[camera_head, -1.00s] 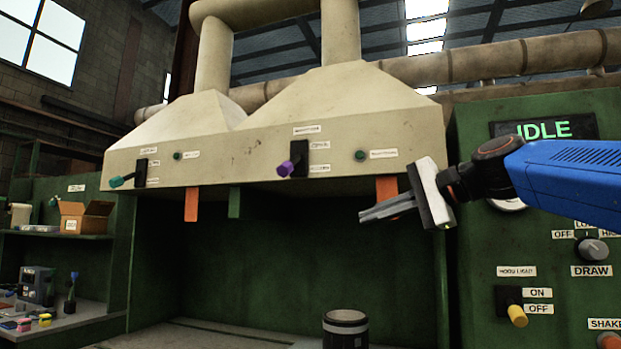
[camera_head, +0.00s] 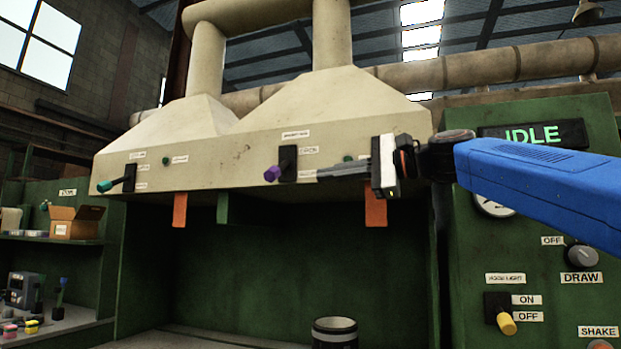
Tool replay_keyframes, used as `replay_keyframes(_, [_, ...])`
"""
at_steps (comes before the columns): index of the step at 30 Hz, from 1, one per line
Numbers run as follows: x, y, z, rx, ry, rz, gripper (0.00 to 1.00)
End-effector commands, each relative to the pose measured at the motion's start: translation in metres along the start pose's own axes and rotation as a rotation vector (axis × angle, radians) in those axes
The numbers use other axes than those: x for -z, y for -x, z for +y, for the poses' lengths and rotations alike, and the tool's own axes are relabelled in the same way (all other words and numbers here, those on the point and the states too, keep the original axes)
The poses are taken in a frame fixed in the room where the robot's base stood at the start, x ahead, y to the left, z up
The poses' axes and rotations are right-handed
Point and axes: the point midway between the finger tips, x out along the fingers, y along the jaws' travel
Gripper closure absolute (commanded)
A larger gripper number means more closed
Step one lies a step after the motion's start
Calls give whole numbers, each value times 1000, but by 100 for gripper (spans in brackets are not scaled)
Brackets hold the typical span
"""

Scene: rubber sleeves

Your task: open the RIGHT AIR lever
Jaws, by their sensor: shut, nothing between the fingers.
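A lever with a purple knob (camera_head: 271,173) sticks out from a black plate (camera_head: 288,163) on the right half of the cream hood front. Its knob points left and slightly down. The small label above it (camera_head: 296,134) is too blurred to read surely. My gripper (camera_head: 320,174) reaches in from the right with its grey fingers shut and empty, pointing left. The fingertips appear just right of the black plate, apart from the knob, and cover the plate's lower label. I cannot tell the depth gap.
A teal-knobbed lever (camera_head: 104,186) is on the hood's left half. Orange strips (camera_head: 180,210) hang under the hood edge. A green control panel (camera_head: 460,250) with a yellow-tipped switch (camera_head: 507,322) stands at right. A dark canister (camera_head: 334,331) sits below.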

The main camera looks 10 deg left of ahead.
Motion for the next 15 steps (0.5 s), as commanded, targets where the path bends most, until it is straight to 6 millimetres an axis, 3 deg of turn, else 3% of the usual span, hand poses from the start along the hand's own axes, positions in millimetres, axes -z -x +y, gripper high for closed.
replay_keyframes(15, [0,-78,1,-1,1,-2,100])
